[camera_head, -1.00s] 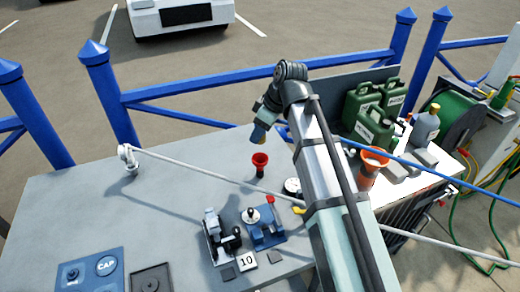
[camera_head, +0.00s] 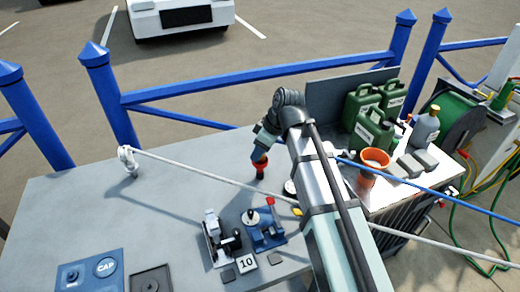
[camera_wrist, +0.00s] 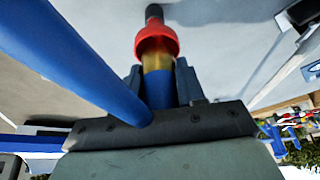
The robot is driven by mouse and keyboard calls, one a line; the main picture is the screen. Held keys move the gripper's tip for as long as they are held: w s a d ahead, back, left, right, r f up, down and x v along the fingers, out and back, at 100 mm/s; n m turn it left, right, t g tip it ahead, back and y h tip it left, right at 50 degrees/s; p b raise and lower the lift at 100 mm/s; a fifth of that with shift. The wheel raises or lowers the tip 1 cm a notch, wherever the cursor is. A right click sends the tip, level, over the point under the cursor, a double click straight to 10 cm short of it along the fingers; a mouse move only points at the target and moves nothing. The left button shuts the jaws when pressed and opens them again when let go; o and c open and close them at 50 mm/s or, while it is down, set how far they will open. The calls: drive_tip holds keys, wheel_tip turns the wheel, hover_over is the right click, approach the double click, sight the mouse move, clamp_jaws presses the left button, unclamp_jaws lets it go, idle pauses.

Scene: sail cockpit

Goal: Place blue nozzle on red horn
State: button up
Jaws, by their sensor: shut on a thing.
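The red horn (camera_head: 260,167) stands upright on the grey table, directly under my gripper (camera_head: 261,151). In the wrist view the horn (camera_wrist: 157,42) shows its red flared mouth and a dark lower end. My gripper (camera_wrist: 160,84) is shut on the blue nozzle (camera_wrist: 160,92), with one finger on each side of it. The nozzle's yellow part points at the horn's mouth and overlaps it in the picture. I cannot tell how far the tip is inside the horn. In the head view the nozzle is mostly hidden by my gripper.
A white rope (camera_head: 205,168) crosses the table near the horn. A blue bar (camera_wrist: 70,58) passes close by in the wrist view. An orange funnel (camera_head: 374,160) and green cans (camera_head: 372,132) stand right. Blue devices (camera_head: 262,230) stand in front.

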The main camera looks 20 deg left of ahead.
drive_tip(key=o, duration=1.1)
drive_tip(key=v, duration=1.2)
drive_tip(key=shift+r, duration=0.1)
